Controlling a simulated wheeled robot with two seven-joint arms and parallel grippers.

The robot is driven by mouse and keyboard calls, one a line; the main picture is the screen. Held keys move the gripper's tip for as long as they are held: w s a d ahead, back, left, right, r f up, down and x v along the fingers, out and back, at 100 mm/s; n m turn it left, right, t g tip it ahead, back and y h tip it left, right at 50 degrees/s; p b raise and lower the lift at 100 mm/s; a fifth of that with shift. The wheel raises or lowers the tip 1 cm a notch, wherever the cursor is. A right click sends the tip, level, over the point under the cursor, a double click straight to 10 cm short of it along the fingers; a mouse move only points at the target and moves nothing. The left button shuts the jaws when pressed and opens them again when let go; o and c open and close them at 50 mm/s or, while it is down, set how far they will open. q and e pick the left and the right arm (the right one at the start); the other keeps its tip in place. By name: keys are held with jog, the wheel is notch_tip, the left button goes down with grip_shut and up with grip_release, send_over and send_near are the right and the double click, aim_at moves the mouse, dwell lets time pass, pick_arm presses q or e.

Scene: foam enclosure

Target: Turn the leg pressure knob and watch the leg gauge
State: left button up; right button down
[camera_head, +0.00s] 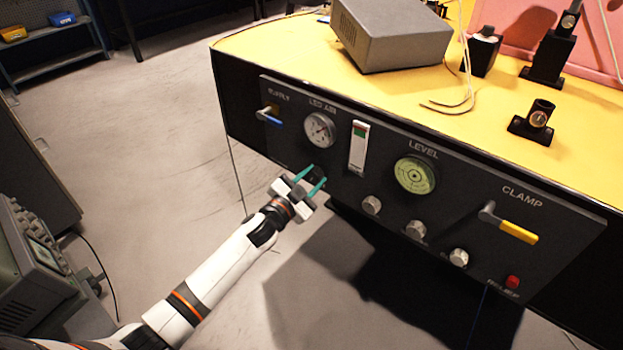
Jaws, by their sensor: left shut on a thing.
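My left gripper (313,181) reaches up to the front panel (383,180), its green fingers shut on the dark leg pressure knob (316,173) below the leg gauge. The knob is mostly hidden between the fingers. The leg gauge (319,130) is a round white dial under a "LEG AIR" label; its dark needle is too small to read exactly. My right gripper is out of view.
The panel also carries a blue-handled supply valve (270,116), a white-and-green indicator (358,147), a level (415,175), three grey knobs (415,230), a yellow clamp lever (515,232) and a red button (512,282). A grey box (392,40) sits on the yellow tabletop (290,50).

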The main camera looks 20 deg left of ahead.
pick_arm(q)
jog(key=o, duration=1)
jog(key=shift+s+a, duration=0.2)
jog(key=shift+s, duration=0.25)
jog(key=p+v, duration=0.1)
jog(key=v, duration=1)
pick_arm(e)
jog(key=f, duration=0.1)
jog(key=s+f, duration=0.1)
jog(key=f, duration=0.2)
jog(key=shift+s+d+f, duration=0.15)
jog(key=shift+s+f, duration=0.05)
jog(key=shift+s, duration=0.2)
pick_arm(q)
jog(key=shift+f, duration=0.1)
